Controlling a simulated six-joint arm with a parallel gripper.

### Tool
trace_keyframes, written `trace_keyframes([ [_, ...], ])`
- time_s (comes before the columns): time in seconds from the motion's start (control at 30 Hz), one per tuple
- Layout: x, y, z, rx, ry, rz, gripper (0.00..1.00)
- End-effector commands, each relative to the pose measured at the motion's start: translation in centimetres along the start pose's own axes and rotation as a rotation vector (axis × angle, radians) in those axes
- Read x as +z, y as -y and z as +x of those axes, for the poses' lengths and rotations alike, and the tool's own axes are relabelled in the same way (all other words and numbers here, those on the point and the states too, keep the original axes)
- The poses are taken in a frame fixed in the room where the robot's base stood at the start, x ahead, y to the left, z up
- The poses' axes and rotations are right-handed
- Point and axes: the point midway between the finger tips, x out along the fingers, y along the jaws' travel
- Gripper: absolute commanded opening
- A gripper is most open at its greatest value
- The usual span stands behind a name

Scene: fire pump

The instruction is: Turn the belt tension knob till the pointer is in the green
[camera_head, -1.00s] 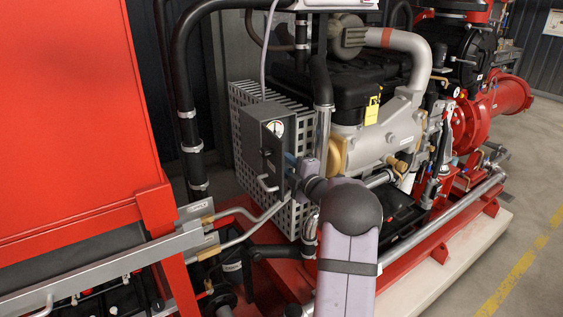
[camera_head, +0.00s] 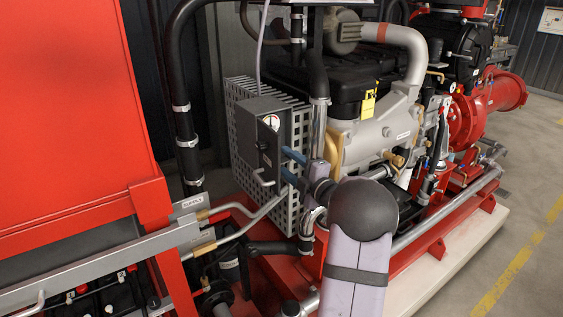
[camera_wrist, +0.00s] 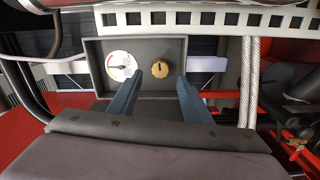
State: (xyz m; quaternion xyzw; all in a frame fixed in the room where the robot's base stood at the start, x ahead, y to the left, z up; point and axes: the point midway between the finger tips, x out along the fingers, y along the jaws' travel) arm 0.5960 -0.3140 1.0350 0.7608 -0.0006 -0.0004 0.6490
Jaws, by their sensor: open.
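A grey control box (camera_head: 250,118) is mounted on the perforated guard. Its face carries a round white gauge (camera_head: 272,122), also seen in the wrist view (camera_wrist: 120,66). The gauge has a dark pointer and some red; I cannot tell which band the pointer is in. A brass-coloured round knob (camera_wrist: 160,68) with a dark mark sits to the right of the gauge in the wrist view. My gripper (camera_wrist: 157,82) is open, its two blue fingers below and to either side of the knob in that view. It holds nothing. In the head view my gripper (camera_head: 287,164) is in front of the box.
A bent metal handle (camera_head: 262,178) sticks out low on the box. The perforated white guard (camera_head: 236,152) stands behind it. A shiny vertical pipe (camera_head: 318,130) is close to the right of my gripper. A red cabinet (camera_head: 65,110) fills the left.

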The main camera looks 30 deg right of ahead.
Motion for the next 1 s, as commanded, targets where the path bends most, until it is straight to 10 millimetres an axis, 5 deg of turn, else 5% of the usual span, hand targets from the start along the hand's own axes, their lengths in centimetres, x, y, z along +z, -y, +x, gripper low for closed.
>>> trace_keyframes([
  [0.23,0.0,0.0,-1.9,0.0,0.0,0.0,0.44],
  [1.0,0.0,0.0,-1.9,0.0,-0.001,0.0,0.44],
])
